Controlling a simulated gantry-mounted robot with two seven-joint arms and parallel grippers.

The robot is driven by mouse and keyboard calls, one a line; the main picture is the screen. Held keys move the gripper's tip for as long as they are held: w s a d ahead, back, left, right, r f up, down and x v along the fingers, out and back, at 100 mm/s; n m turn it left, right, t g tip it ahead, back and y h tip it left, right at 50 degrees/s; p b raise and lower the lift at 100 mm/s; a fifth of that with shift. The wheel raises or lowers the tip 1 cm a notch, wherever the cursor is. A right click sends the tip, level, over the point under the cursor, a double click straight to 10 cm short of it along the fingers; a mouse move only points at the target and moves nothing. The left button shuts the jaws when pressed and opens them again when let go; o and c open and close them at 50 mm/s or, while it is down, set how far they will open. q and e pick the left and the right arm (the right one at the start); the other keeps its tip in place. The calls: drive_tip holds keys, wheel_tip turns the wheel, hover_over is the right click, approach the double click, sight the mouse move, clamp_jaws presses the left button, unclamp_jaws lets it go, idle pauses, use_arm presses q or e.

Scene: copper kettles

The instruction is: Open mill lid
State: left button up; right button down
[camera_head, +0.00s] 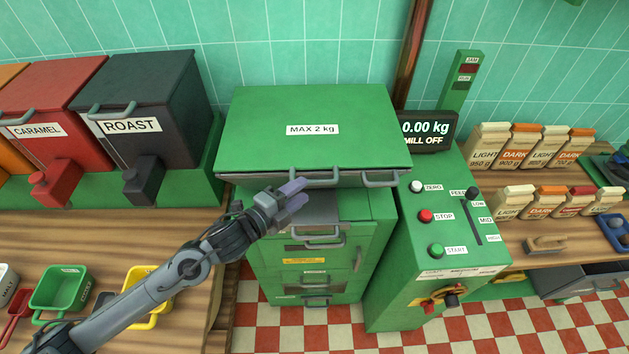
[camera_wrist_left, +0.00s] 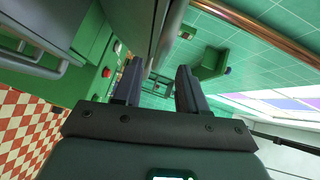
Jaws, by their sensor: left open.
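The mill lid (camera_head: 250,125) is a large flat green panel labelled "MAX 2 kg", lying closed on top of the green mill (camera_head: 375,215). Grey bar handles run along its front edge, one near the middle (camera_head: 318,181) and one near the right corner (camera_head: 381,183). My left gripper (camera_head: 301,195) is just below and in front of the lid's front edge, close to the middle handle, with its fingers apart and nothing between them. In the left wrist view the open fingers (camera_wrist_left: 160,72) point toward the mill. I cannot tell whether they touch the handle. My right gripper is not in view.
A control panel (camera_head: 455,215) with buttons and a display reading "0.00 kg MILL OFF" (camera_head: 427,130) stands to the right. Roast (camera_head: 150,85) and caramel (camera_head: 60,95) bins stand to the left.

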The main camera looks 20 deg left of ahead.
sight(311, 184)
use_arm(q)
drive_tip(key=shift+x, duration=2.95)
clamp_jaws()
